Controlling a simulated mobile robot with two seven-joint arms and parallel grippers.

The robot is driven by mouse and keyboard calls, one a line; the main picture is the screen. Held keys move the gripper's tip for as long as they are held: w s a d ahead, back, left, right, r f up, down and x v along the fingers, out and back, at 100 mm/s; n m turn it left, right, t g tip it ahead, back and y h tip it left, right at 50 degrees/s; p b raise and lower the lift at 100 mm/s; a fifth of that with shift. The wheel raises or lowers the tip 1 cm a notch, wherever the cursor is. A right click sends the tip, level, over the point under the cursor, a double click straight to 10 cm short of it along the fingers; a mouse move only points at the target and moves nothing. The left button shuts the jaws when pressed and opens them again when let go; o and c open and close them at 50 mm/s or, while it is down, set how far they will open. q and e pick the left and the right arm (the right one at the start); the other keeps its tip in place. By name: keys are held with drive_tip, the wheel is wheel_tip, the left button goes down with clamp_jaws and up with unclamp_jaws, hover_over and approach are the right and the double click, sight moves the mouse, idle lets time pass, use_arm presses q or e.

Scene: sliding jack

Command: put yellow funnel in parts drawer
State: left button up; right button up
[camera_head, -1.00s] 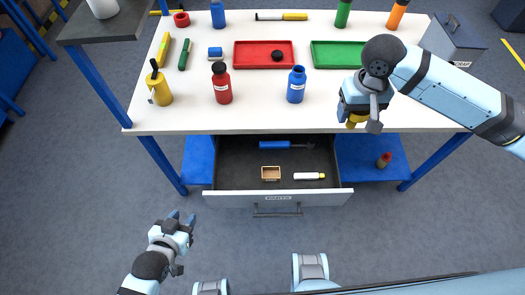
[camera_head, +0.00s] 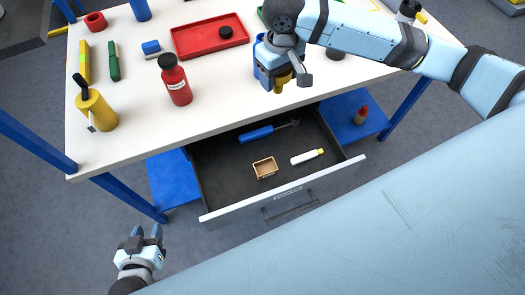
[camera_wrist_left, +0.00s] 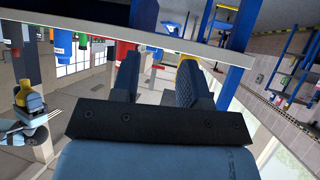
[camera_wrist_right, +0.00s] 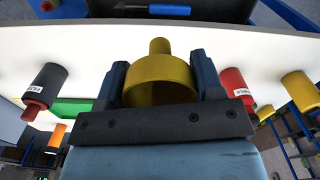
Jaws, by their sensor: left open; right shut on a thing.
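The yellow funnel (camera_wrist_right: 160,80) is held between the fingers of my right gripper in the right wrist view, its wide mouth toward the palm. In the head view my right gripper (camera_head: 284,76) is above the front edge of the white table, with a little of the funnel (camera_head: 282,84) showing below it. The parts drawer (camera_head: 222,167) is pulled open under the table, below and in front of that gripper. My left gripper (camera_head: 144,237) is open and empty, low in front of the table to the left; its spread fingers show in the left wrist view (camera_wrist_left: 160,85).
A red bottle (camera_head: 175,82), a yellow oil can (camera_head: 97,109) and a red tray (camera_head: 197,41) stand on the table. The drawer's middle has free floor.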

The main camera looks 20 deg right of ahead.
use_arm(q)
wheel_tip(320, 180, down, 8)
drive_tip(key=d+b, duration=0.1)
drive_tip(key=b, duration=1)
use_arm(e)
drive_tip(key=n, duration=0.2)
hover_over(272, 150)
wheel_tip(272, 150, down, 11)
wheel_tip(272, 150, down, 20)
drive_tip(key=b, duration=0.6)
drive_tip(key=shift+s, duration=0.1)
drive_tip(key=shift+f, duration=0.3)
use_arm(q)
drive_tip(key=w+d+r+t+h, duration=0.2)
drive_tip(key=w+d+r+t, duration=0.1)
drive_tip(key=r, duration=0.1)
drive_tip(key=shift+r+t+h, duration=0.25)
drive_tip(key=shift+t+h, duration=0.05)
drive_tip(key=shift+s+f, duration=0.1)
use_arm(e)
drive_tip(key=o, duration=0.6)
drive_tip(key=shift+f, duration=0.1)
use_arm(q)
drive_tip(key=shift+a+f, duration=0.15)
drive_tip(key=shift+f, duration=0.05)
use_arm(e)
drive_tip(key=shift+o, duration=0.2)
